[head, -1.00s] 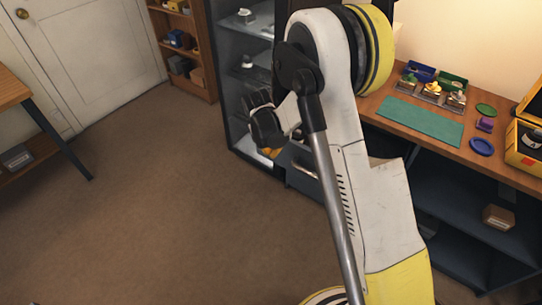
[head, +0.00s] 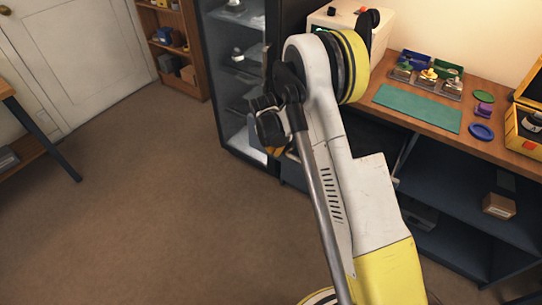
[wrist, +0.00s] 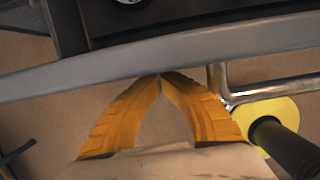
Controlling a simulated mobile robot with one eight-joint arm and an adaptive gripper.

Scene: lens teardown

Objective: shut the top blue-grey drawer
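The blue-grey drawer (head: 293,172) is under the left end of the bench, mostly hidden behind my arm in the head view. In the wrist view its grey front (wrist: 90,75) runs across the picture as a band, with a metal bar handle (wrist: 275,88) to the right. The dark interior shows beyond the front, so the drawer stands open. My gripper (wrist: 160,76) has its orange fingertips together with nothing between them. The tips are at the drawer front's edge; I cannot tell whether they touch. In the head view my gripper (head: 274,150) is left of the drawer.
A glass-fronted cabinet (head: 235,80) stands left of the drawer. The bench (head: 415,115) holds a green mat (head: 417,108), small trays and a yellow case (head: 525,130). Open shelves below hold a cardboard box (head: 499,205). The floor (head: 150,210) at left is clear.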

